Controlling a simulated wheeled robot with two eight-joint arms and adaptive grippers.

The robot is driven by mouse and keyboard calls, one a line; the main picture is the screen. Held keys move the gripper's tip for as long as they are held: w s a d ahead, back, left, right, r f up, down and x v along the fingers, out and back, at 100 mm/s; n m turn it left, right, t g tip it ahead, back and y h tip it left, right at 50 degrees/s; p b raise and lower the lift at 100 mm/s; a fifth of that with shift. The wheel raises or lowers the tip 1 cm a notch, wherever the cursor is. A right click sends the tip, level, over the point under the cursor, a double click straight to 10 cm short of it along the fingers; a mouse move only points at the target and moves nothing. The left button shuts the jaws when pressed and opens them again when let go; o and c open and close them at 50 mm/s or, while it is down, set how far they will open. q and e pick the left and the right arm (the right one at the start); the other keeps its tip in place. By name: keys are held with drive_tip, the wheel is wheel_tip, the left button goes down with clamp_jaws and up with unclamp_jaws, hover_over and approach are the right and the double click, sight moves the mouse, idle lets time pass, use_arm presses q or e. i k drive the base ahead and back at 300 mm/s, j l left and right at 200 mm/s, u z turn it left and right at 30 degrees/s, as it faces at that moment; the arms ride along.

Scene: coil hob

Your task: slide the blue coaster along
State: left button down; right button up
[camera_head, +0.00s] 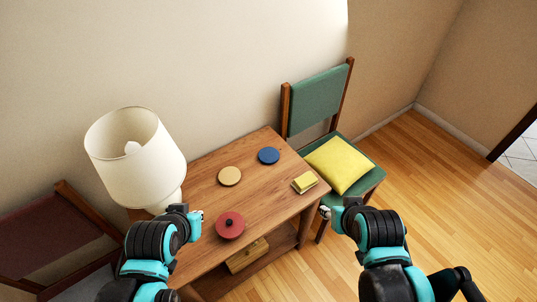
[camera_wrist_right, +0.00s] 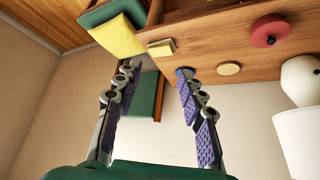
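The blue coaster (camera_head: 268,155) lies flat on the wooden table (camera_head: 205,195), near its back right edge. In the right wrist view a sliver of the blue coaster (camera_wrist_right: 186,71) shows beside a fingertip, which hides part of it. My right gripper (camera_head: 325,211) is off the table's right side, apart from the coaster. In the right wrist view its fingers (camera_wrist_right: 155,72) are spread with nothing between them. My left gripper (camera_head: 196,215) is over the table's left front part, well away from the coaster. Its fingers are too small to read.
A tan coaster (camera_head: 230,176) lies left of the blue one. A yellow block-like item (camera_head: 304,182) is at the right edge, and a red lidded pot (camera_head: 230,225) at the front. A lamp (camera_head: 135,160) stands left. A green chair (camera_head: 318,100) with a yellow cushion (camera_head: 340,164) stands right.

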sight(267, 156)
drive_tip(key=u, duration=0.5)
drive_tip(key=l+u, duration=0.15)
drive_tip(key=u, duration=0.3)
drive_tip(key=l+u, duration=0.1)
drive_tip(key=u, duration=0.4)
drive_tip(key=l+u, duration=0.3)
drive_tip(key=l, duration=0.15)
drive_tip(key=k+l+u, duration=0.15)
drive_tip(key=l+u, duration=0.2)
drive_tip(key=k+l+u, duration=0.15)
drive_tip(key=l+u, duration=0.15)
drive_tip(key=l, duration=0.15)
drive_tip(key=k+l, duration=0.2)
drive_tip(key=l, duration=0.15)
drive_tip(key=k+l, duration=0.15)
drive_tip(key=l, duration=0.25)
drive_tip(key=u, duration=0.05)
